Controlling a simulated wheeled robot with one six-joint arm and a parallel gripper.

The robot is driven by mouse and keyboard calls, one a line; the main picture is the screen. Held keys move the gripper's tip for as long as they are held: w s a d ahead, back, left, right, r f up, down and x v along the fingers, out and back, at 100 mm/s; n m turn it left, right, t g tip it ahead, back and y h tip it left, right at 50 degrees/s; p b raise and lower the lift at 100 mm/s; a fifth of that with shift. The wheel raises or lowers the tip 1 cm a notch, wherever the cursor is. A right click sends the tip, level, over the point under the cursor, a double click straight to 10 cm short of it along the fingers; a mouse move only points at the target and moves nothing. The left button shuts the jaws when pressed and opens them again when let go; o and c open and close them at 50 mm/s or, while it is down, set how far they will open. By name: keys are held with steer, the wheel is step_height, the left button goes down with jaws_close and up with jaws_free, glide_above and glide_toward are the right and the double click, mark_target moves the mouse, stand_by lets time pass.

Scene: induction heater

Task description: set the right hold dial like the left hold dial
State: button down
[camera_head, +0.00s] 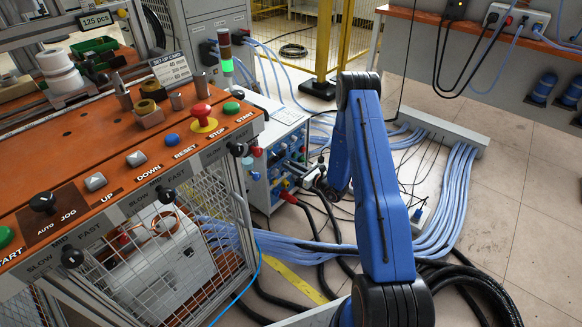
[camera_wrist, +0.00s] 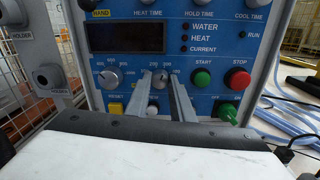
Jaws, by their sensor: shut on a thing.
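In the wrist view, the blue control panel (camera_wrist: 220,55) faces me. The left dial (camera_wrist: 109,78) is a grey-white knob with a number scale around it. The right dial (camera_wrist: 160,80) is between the fingertips of my gripper (camera_wrist: 161,75), which is shut on it. The fingers hide the sides of this dial and part of its scale. No caption is readable beside either dial, and I cannot read their exact pointer angles. In the head view the blue-panelled heater (camera_head: 280,160) stands left of my blue arm, seen from the side, and its dials are too small to read.
Near the right dial are a green start button (camera_wrist: 201,79) and a red stop button (camera_wrist: 238,79). A yellow button (camera_wrist: 115,109) sits lower left. Dark holders (camera_wrist: 48,76) stand left of the panel. An orange-topped bench (camera_head: 130,165) and cable bundles (camera_head: 440,205) flank the heater.

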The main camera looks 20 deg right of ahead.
steer(key=shift+n, duration=4.1)
steer(key=c, duration=1.5)
jaws_free()
steer(key=shift+c, duration=0.2)
steer(key=v, duration=1.7)
steer(key=shift+s+r, duration=0.25)
